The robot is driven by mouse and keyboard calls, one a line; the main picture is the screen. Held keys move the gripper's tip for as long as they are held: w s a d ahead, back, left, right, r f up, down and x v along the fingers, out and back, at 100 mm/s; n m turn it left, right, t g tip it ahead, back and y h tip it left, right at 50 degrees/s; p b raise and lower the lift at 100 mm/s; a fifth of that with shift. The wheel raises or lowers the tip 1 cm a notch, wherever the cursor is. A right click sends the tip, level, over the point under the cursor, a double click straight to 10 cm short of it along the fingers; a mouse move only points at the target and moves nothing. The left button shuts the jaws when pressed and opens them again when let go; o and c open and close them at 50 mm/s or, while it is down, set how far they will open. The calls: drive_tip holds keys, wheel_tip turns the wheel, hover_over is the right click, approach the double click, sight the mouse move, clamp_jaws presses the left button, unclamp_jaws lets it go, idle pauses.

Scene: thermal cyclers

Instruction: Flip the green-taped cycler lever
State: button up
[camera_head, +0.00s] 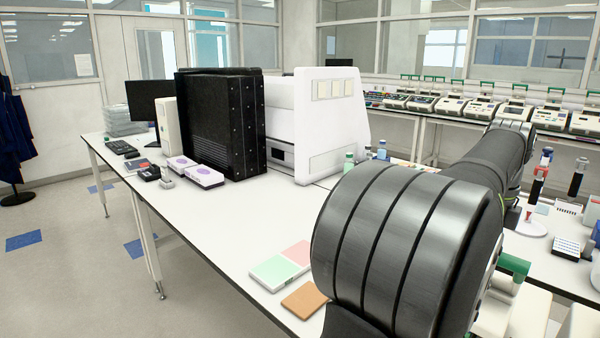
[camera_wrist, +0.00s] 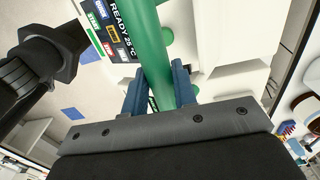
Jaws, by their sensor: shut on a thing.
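A green lever bar (camera_wrist: 150,45) runs from the top of the wrist view down between the blue fingers of my gripper (camera_wrist: 158,88). The fingers are shut on this bar, one on each side. The cycler's panel (camera_wrist: 112,28) is beside the bar and reads "READY 25 °C", with coloured buttons. In the head view a green bar (camera_head: 514,265) shows on a white cycler (camera_head: 528,308) at the lower right, partly covered by my arm. My gripper is hidden there. I cannot make out the tape.
Green and pink pads (camera_head: 281,270) and a brown pad (camera_head: 304,300) lie near the bench's front edge. A black rack unit (camera_head: 220,122) and a white machine (camera_head: 325,125) stand farther back. Several cyclers (camera_head: 450,106) line the rear bench. The bench's left-middle surface is clear.

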idle(0.3)
drive_tip(key=shift+w+d+r, duration=0.9)
drive_tip(key=shift+w+d, duration=0.1)
drive_tip(key=shift+d, duration=0.05)
drive_tip(key=shift+w+d+r, duration=0.3)
drive_tip(key=shift+w+d, duration=0.25)
drive_tip(key=shift+w+d+r, duration=0.3)
drive_tip(key=shift+w+d, duration=0.2)
drive_tip(key=shift+w, duration=0.05)
